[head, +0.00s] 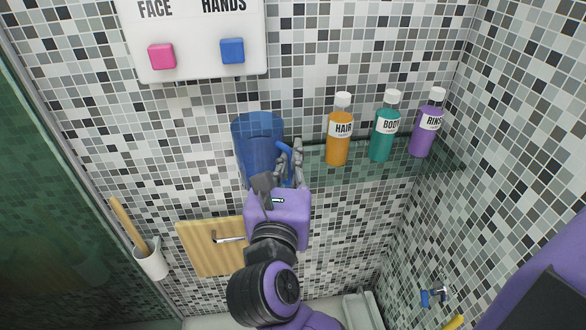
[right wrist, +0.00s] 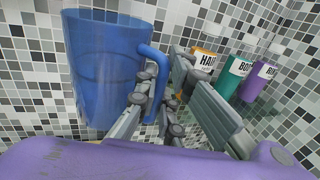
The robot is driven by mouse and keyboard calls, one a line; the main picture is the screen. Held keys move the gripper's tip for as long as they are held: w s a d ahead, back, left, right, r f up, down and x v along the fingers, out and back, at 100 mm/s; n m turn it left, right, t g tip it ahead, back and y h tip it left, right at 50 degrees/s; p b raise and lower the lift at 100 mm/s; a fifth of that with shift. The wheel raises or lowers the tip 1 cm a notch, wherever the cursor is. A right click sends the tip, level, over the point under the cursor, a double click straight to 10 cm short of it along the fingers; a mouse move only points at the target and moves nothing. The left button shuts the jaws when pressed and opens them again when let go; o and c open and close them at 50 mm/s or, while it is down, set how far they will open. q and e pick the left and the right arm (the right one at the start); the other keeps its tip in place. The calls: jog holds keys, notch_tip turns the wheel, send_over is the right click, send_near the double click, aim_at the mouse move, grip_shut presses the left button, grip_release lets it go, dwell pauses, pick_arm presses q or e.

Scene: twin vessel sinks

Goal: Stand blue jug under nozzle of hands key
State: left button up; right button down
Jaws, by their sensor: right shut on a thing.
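The blue jug (head: 256,138) is see-through and stands about upright in front of the tiled wall, below the white dispenser panel (head: 195,62). My right gripper (head: 288,165) is shut on the jug's handle, at the jug's right side. In the right wrist view the jug (right wrist: 103,65) is at the left, with the fingers (right wrist: 160,95) around its handle. The blue key (head: 232,50) sits under the HANDS label, above the jug and slightly left of it. A pink key (head: 161,56) sits under FACE. My left gripper is not in view.
A glass shelf (head: 310,158) holds an orange HAIR bottle (head: 338,130), a teal BODY bottle (head: 385,128) and a purple RINSE bottle (head: 427,125), right of the jug. A wooden board (head: 205,255) and a white cup (head: 151,262) with a wooden handle are lower left.

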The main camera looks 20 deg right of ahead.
jog(key=shift+w+d+f, duration=0.1)
jog(key=shift+w+d, duration=0.15)
jog(key=shift+w, duration=0.6)
jog(key=shift+w+d, duration=0.25)
jog(key=shift+w, duration=0.65)
jog(key=shift+w+d+f, duration=0.1)
jog(key=shift+w+d, duration=0.15)
jog(key=shift+w, duration=0.6)
jog(key=w, duration=0.2)
jog(key=w+d+f, duration=0.1)
jog(key=shift+w, duration=0.1)
jog(key=c, duration=1.8)
grip_release()
